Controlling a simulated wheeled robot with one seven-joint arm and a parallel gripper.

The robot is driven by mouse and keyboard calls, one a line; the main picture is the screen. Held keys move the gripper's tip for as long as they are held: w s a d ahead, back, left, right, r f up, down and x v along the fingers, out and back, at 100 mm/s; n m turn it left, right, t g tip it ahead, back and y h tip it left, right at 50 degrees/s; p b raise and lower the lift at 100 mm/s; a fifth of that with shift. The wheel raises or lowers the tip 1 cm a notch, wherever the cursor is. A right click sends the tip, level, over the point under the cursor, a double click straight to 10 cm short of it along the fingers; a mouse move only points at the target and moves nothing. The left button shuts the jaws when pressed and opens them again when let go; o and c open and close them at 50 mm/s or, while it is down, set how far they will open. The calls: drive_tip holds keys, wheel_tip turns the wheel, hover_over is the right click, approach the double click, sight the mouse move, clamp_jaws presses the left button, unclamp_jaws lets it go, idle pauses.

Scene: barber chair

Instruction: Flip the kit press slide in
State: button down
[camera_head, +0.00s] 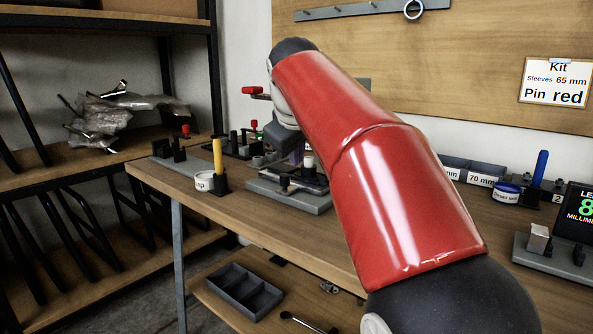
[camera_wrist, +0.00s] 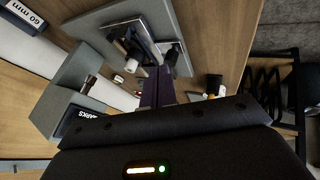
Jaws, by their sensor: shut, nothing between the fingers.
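The kit press appears to be the grey-based fixture (camera_head: 300,200) on the bench, partly hidden behind my red arm. In the wrist view its grey plate (camera_wrist: 185,22) carries a paler slide-like plate, dark blocks and a small white cylinder (camera_wrist: 131,66). My gripper (camera_wrist: 158,82) shows as dark purple fingers, shut and empty, pointing at the fixture's edge near a black block. In the head view the gripper (camera_head: 297,157) is just above the fixture, mostly covered by my arm. I cannot tell whether the fingers touch the slide, or which way it is set.
A yellow-handled tool (camera_head: 217,158) stands beside a white round tin (camera_head: 204,181) left of the fixture. A red-handled lever (camera_head: 252,90) rises behind. Labelled bins (camera_head: 487,174) and a blue-handled tool (camera_head: 541,165) stand at right.

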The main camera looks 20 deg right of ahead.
sight(297, 187)
drive_tip(key=b+x, duration=0.1)
drive_tip(key=x, duration=0.8)
drive_tip(key=shift+w+f, duration=0.1)
drive_tip(key=shift+f, duration=0.15)
